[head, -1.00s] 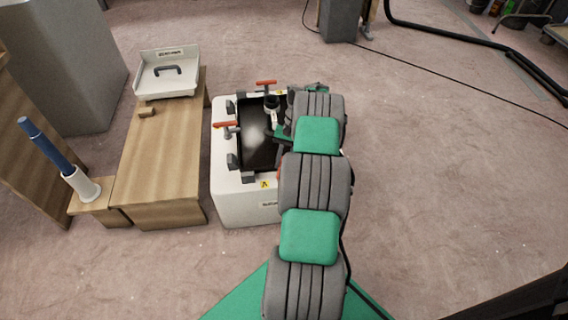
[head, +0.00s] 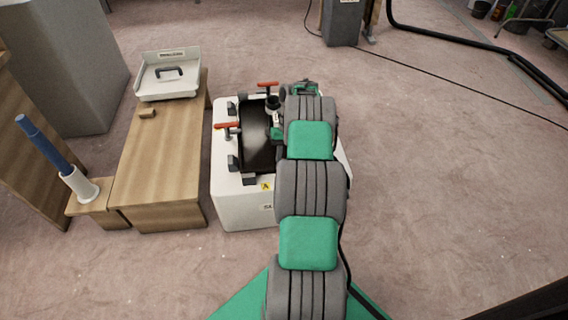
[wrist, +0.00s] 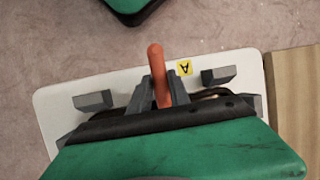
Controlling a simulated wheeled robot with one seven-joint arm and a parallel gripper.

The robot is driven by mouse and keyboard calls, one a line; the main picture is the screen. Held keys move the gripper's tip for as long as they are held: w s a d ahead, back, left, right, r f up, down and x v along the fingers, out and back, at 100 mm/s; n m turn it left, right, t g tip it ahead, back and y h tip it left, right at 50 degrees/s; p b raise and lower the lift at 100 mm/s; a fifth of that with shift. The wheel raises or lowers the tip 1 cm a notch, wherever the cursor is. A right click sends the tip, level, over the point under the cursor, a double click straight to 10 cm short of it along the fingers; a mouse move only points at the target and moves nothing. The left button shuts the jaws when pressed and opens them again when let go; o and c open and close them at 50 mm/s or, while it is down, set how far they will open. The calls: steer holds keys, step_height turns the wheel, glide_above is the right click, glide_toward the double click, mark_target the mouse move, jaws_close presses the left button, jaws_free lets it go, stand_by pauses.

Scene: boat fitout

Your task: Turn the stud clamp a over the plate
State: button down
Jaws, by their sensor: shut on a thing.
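Stud clamp a has an orange handle (wrist: 158,75), beside the yellow A label (wrist: 185,68) in the wrist view. My gripper (wrist: 161,92) is shut on this handle, with one grey finger on each side of it. The clamp's lower part is hidden behind the fingers and the dark gripper body. In the head view my arm covers this clamp, and the A label (head: 266,187) shows at the near edge of the white box (head: 238,207). The dark plate (head: 256,140) lies on top of the box, partly hidden by my arm.
Two other orange-handled clamps (head: 228,125) (head: 267,84) stand at the plate's left and far edges. Grey blocks (wrist: 220,76) sit around the rim. A wooden bench (head: 165,160) with a white tray (head: 168,85) stands left, near a blue-handled tool (head: 45,145).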

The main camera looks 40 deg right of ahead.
steer(key=c, duration=1.3)
jaws_free()
steer(key=shift+o, duration=0.2)
steer(key=shift+r, duration=0.1)
steer(key=p+v, duration=0.7)
steer(key=p, duration=0.1)
steer(key=shift+d+r+p, duration=0.15)
steer(key=shift+r+p, duration=0.15)
steer(key=shift+p, duration=0.05)
steer(key=shift+w, duration=0.1)
